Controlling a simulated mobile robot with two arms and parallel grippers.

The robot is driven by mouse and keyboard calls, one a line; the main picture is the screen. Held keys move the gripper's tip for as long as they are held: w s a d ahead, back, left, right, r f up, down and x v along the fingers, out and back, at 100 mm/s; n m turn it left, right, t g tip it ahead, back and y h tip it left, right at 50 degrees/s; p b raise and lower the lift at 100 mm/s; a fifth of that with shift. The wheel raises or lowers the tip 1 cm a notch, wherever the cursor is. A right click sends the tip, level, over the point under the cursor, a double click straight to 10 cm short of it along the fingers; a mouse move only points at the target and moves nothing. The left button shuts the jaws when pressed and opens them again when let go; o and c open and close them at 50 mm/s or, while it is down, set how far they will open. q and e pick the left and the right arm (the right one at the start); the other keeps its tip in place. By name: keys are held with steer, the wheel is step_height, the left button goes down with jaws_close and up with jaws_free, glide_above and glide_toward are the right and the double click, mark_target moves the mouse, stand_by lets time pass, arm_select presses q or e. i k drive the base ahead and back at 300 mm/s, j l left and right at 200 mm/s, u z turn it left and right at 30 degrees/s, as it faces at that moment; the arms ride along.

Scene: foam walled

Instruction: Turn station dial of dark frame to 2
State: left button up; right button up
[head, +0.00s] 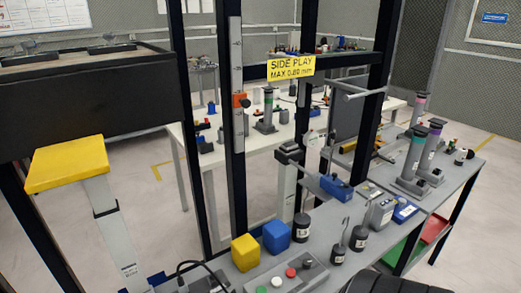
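The dark frame (236,130) rises in the middle of the head view, with black posts, a crossbar and a yellow sign reading "SIDE PLAY MAX 0.80 mm" (291,68). At its foot, at the lower edge of the view, is a grey control box (299,283) with green, white and red buttons. A small dark knob (307,264) sits at the box's far right end and may be the station dial. Its markings and setting are too small to read.
A yellow block (245,252) and a blue block (276,237) stand just behind the control box. Dark hooked weights (359,237) stand to its right. A yellow-topped pillar (68,163) is at left. A grey bench (453,168) with several cylinders extends right.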

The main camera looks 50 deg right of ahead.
mark_target(307, 263)
steer(key=z, duration=1.9)
